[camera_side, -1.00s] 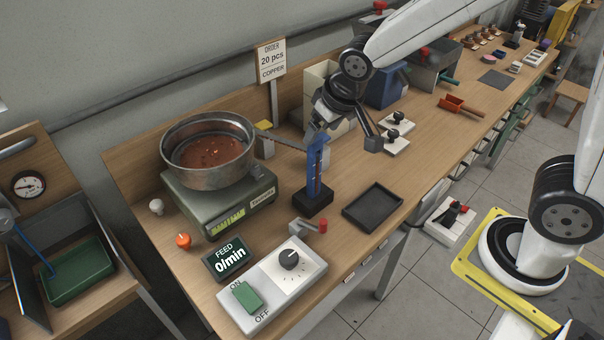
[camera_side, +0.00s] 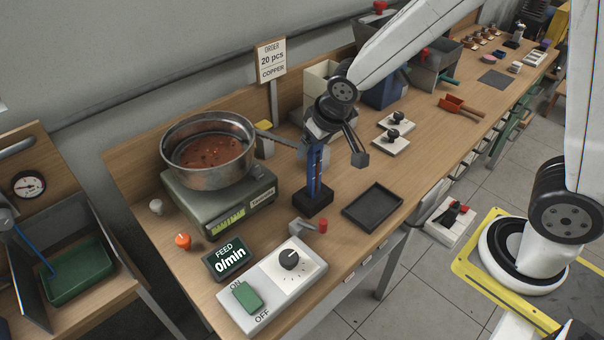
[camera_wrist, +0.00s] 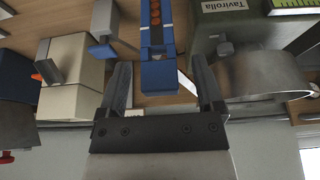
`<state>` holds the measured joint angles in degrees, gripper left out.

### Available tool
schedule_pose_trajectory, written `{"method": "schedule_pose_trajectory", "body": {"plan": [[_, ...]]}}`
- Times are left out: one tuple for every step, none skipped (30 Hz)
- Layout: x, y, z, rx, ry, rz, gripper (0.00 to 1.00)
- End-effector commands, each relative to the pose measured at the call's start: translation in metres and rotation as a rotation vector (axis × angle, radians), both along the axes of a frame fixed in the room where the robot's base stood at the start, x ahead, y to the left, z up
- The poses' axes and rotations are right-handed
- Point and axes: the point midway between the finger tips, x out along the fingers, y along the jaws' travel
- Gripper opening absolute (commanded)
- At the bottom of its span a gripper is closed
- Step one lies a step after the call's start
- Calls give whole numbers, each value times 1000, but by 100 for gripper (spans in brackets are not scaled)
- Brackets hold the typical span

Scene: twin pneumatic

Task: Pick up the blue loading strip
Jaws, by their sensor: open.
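The blue loading strip (camera_side: 314,176) stands upright in a black base (camera_side: 313,203) on the bench, right of the bowl. My gripper (camera_side: 330,156) is at its top end with the jaws open. In the side view, one finger hangs to the right of the strip; the other is hard to make out. In the wrist view, the end of the strip (camera_wrist: 158,72) lies between the two fingers of my gripper (camera_wrist: 162,75), with a gap on both sides. Orange-brown round pieces show in a slot along the strip.
A metal bowl (camera_side: 209,172) of copper-coloured bits sits on a green scale (camera_side: 225,206) just left of the strip. A black tray (camera_side: 372,207) lies to the right. A small red-tipped lever (camera_side: 322,226) and a switch box (camera_side: 272,285) are in front. A cream bin (camera_side: 322,82) stands behind.

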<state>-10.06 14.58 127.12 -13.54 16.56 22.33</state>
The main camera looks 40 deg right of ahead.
Motion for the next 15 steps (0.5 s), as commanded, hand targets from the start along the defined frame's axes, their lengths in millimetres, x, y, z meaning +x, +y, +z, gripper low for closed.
{"method": "schedule_pose_trajectory", "body": {"plan": [[0, 0, 0, 0, 0, 0, 85], [0, 0, 0, 0, 0, 0, 85], [0, 0, 0, 0, 0, 0, 85], [0, 0, 0, 0, 0, 0, 85], [0, 0, 0, 0, 0, 0, 85], [0, 0, 0, 0, 0, 0, 85], [0, 0, 0, 0, 0, 0, 85], [0, 0, 0, 0, 0, 0, 85], [0, 0, 0, 0, 0, 0, 85], [0, 0, 0, 0, 0, 0, 85], [0, 0, 0, 0, 0, 0, 79], [0, 0, 0, 0, 0, 0, 66], [0, 0, 0, 0, 0, 0, 57], [0, 0, 0, 0, 0, 0, 47], [0, 0, 0, 0, 0, 0, 34]]}}
